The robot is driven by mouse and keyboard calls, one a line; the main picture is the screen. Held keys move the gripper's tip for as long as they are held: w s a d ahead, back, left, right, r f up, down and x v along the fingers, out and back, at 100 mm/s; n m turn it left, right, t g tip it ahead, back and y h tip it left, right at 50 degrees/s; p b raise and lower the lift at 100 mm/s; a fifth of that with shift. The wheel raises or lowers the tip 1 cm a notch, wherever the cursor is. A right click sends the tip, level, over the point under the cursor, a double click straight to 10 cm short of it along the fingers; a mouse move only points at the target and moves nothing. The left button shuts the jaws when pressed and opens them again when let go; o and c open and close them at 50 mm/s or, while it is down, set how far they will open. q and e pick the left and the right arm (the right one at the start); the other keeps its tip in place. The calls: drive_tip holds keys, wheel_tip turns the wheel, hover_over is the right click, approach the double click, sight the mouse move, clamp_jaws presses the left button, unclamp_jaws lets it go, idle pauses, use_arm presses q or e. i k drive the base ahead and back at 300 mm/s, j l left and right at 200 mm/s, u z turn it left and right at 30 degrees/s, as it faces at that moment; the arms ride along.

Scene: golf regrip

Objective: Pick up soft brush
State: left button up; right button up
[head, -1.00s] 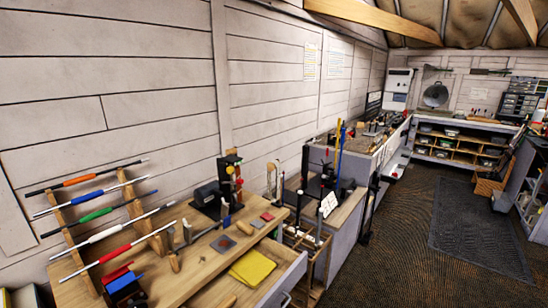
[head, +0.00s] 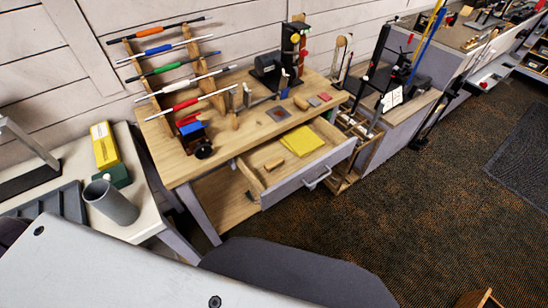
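A small brown wooden piece (head: 274,163) lies in the open drawer (head: 312,178) of the wooden workbench, left of a folded yellow cloth (head: 301,141). It may be the soft brush, but bristles cannot be made out. Another small upright wooden piece (head: 235,120) stands on the bench top (head: 215,143), also too small to identify. Neither of my grippers is in view.
A rack holds several club shafts (head: 168,68) over the bench's left side. A red and blue clamp (head: 191,127) and a black machine (head: 292,47) stand on the bench. A side table at left holds a grey cup (head: 111,202) and a yellow box (head: 104,146). Carpet (head: 400,190) is clear at right.

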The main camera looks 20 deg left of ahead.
sight(279, 161)
drive_tip(key=i+l+u, duration=0.1)
drive_tip(key=l+u, duration=1.25)
drive_tip(key=k+l+u, duration=0.15)
drive_tip(key=l+u, duration=0.3)
drive_tip(key=k+l+u, duration=0.15)
drive_tip(key=u, duration=0.3)
drive_tip(key=k+l+u, duration=0.25)
drive_tip(key=l+u, duration=0.25)
